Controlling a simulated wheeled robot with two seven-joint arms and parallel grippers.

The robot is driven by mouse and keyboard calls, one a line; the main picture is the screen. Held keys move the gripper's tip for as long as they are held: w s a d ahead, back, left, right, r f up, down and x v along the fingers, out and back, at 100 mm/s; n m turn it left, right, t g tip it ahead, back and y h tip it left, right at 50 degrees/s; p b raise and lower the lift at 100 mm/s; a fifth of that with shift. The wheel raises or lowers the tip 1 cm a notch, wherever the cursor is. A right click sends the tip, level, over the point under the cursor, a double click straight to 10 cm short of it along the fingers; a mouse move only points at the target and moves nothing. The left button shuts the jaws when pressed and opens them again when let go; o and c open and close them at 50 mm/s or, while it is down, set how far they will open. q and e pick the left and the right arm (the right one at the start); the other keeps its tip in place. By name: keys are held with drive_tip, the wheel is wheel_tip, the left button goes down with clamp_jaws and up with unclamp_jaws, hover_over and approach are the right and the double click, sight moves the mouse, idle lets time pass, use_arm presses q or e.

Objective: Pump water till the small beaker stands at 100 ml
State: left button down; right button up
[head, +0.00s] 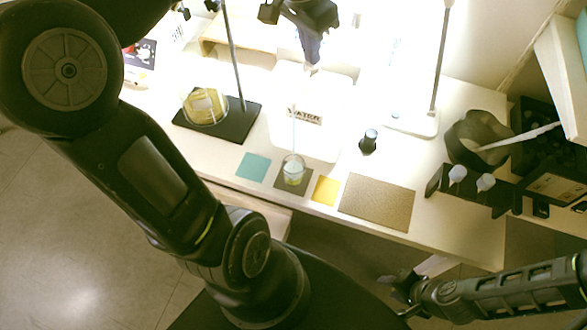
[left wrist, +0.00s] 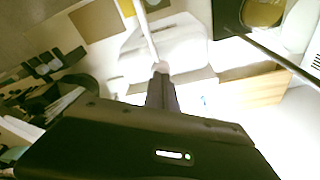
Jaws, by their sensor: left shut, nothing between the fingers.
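The small beaker (head: 293,170) stands upright on a dark square mat near the table's front edge. Its water level is too small to read. Behind it is the white water container (head: 330,137) with a "WATER" label (head: 305,117). A thin pale spout (head: 294,130) runs from its pump towards the beaker. My left gripper (head: 311,66) is shut and empty, pointing down at the pump top. In the left wrist view, its fingers (left wrist: 161,88) end at the white pump head (left wrist: 161,67); whether they touch is unclear. My right gripper (head: 400,288) is low at the right, beyond the table's front edge; its fingers are unclear.
A round flask (head: 205,106) hangs at a black stand (head: 233,124) on the left. A small dark bottle (head: 368,141) stands right of the container. Teal (head: 253,167), yellow (head: 325,190) and brown (head: 377,200) mats line the front. A black rack (head: 470,190) is at the right.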

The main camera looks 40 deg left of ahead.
use_arm(q)
drive_tip(key=shift+f, duration=0.25)
drive_tip(key=shift+r, duration=0.1)
drive_tip(key=shift+w+p+v, duration=0.25)
drive_tip(key=shift+p+v, duration=0.9)
drive_tip(key=shift+v, duration=0.15)
drive_tip(key=shift+s+b+x, duration=0.2)
drive_tip(key=shift+b+x, duration=0.75)
drive_tip(key=shift+x, duration=0.1)
drive_tip(key=shift+w+p+v, duration=0.2)
drive_tip(key=shift+p+v, duration=0.75)
drive_tip(key=shift+v, duration=0.15)
drive_tip(key=shift+r, duration=0.2)
drive_tip(key=p+v, duration=0.2)
drive_tip(key=w+p+v, duration=0.1)
drive_tip(key=p+v, duration=0.2)
drive_tip(key=shift+d+r, duration=0.15)
drive_tip(key=shift+r, duration=0.3)
idle(0.5)
